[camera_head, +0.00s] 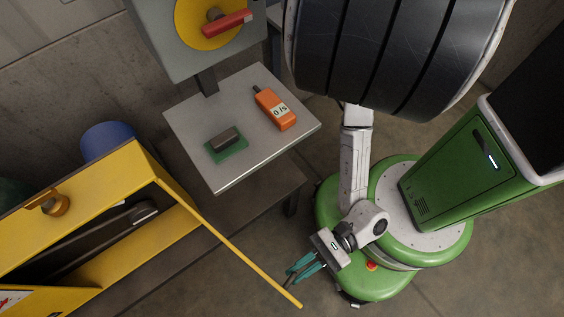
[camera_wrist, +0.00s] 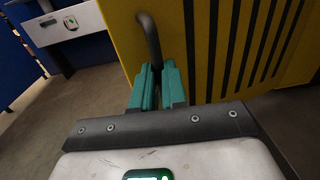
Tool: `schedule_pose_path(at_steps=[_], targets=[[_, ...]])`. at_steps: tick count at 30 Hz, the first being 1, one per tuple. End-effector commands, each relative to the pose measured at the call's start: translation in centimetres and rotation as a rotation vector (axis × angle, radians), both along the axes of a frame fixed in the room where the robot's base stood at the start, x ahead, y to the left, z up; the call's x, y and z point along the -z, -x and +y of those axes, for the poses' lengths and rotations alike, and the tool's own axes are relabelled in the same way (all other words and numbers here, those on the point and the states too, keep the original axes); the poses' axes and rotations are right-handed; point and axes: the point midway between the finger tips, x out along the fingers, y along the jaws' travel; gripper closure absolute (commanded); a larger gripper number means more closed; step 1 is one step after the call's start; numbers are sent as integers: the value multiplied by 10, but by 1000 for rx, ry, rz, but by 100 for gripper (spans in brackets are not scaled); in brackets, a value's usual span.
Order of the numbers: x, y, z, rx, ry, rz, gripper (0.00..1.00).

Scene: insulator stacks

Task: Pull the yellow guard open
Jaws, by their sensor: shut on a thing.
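The yellow guard (camera_head: 230,243) is a hinged panel, seen nearly edge-on in the head view. It stands swung out from the yellow housing (camera_head: 100,179), leaving a gap through which a dark belt and pulley (camera_head: 144,211) show. In the wrist view the guard (camera_wrist: 205,50) is a yellow face with black slots and a dark curved handle (camera_wrist: 150,38). My gripper (camera_head: 292,275) is beside the guard near its free end. Its teal fingers (camera_wrist: 156,72) are shut on the handle's lower part, which they partly hide.
A grey table (camera_head: 228,98) behind holds an orange meter (camera_head: 274,108) and a dark block on a green pad (camera_head: 226,143). A grey box with a red handle on a yellow disc (camera_head: 214,22) stands above. A blue drum (camera_head: 107,139) is behind the housing. Floor right of the guard is clear up to my base.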

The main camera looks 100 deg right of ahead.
Motion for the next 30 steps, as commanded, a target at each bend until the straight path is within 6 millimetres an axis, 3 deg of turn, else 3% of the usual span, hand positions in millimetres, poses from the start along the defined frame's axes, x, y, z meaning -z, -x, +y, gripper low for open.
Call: schedule_pose_path(at_steps=[12,13,20,30], targets=[[1,-3,-4,15,1,0,100],[1,-3,-4,15,1,0,85],[0,-2,-3,12,1,0,63],[1,4,-4,8,1,1,62]])
